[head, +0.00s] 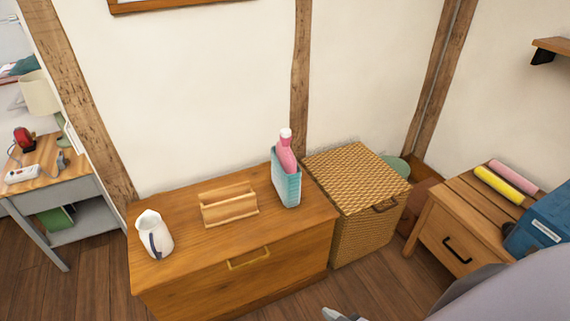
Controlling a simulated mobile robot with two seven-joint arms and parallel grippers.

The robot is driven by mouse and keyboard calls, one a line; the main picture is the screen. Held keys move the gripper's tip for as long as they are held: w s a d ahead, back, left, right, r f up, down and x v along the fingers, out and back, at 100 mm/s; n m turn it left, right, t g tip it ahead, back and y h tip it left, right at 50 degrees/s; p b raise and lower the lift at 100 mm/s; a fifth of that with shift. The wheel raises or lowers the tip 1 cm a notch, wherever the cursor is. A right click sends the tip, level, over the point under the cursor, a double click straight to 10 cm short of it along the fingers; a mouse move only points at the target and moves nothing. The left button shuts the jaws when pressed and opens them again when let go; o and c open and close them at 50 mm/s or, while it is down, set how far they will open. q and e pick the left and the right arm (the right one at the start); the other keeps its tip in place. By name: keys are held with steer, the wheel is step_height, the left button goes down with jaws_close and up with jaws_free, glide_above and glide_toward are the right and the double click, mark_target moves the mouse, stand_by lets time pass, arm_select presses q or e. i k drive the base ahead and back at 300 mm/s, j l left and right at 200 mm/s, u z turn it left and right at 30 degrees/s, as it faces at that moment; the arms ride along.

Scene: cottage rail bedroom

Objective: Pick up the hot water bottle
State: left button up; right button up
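A pink bottle with a white cap (286,152) stands upright in a teal open-topped holder (287,188) near the right end of the wooden chest (190,268). It is the thing most like a hot water bottle, though its lower part is hidden by the holder. A small grey tip, which looks like part of my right gripper (338,315), shows at the bottom edge, well short of the chest. Its fingers are mostly cut off. My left gripper is not in view.
The right nightstand (447,226) holds pink and yellow rolls and a blue item (543,222). A large grey shape fills the lower right corner.

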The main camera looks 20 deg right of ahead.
mark_target(284, 154)
steer(key=i+l+z, duration=0.1)
steer(key=i+l, duration=0.2)
steer(key=l, duration=0.3)
steer(key=i+l+z, duration=0.15)
steer(key=i+l, duration=0.2)
steer(key=l, duration=0.25)
steer(key=i+l+z, duration=0.1)
steer(key=i+l, duration=0.3)
steer(key=l, duration=0.15)
steer(key=i+l+z, duration=0.15)
steer(key=i+l, duration=0.2)
steer(key=l, duration=0.15)
